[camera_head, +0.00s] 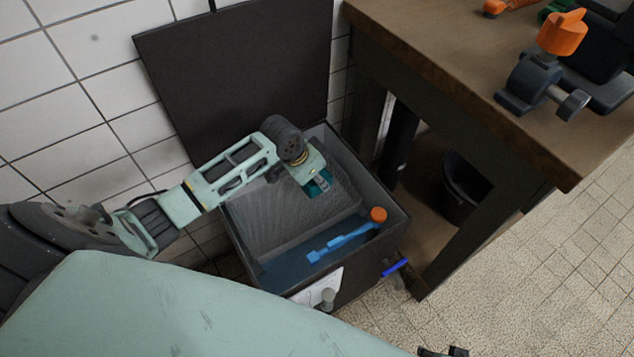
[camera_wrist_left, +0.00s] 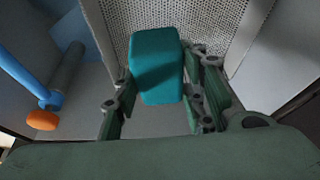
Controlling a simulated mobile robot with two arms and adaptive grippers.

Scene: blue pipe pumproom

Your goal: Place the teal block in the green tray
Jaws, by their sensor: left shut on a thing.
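The teal block (camera_head: 319,186) is held in my left gripper (camera_head: 312,175), above the inside of an open dark box. In the left wrist view the block (camera_wrist_left: 157,62) sits between the two fingers, with its far end sticking out past them. The fingers are shut on it. Below it is the box's grey ribbed or perforated compartment. The block appears to be off the floor of the box, but its exact height is hard to tell. I see no clear green tray in either view.
The open box (camera_head: 362,242) has its lid (camera_head: 235,75) raised against the tiled wall. A blue tool with an orange end (camera_head: 340,243) lies in its front blue-floored part. A wooden table (camera_head: 440,60) with clamp-like items stands at right. A black bin (camera_head: 462,190) is underneath.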

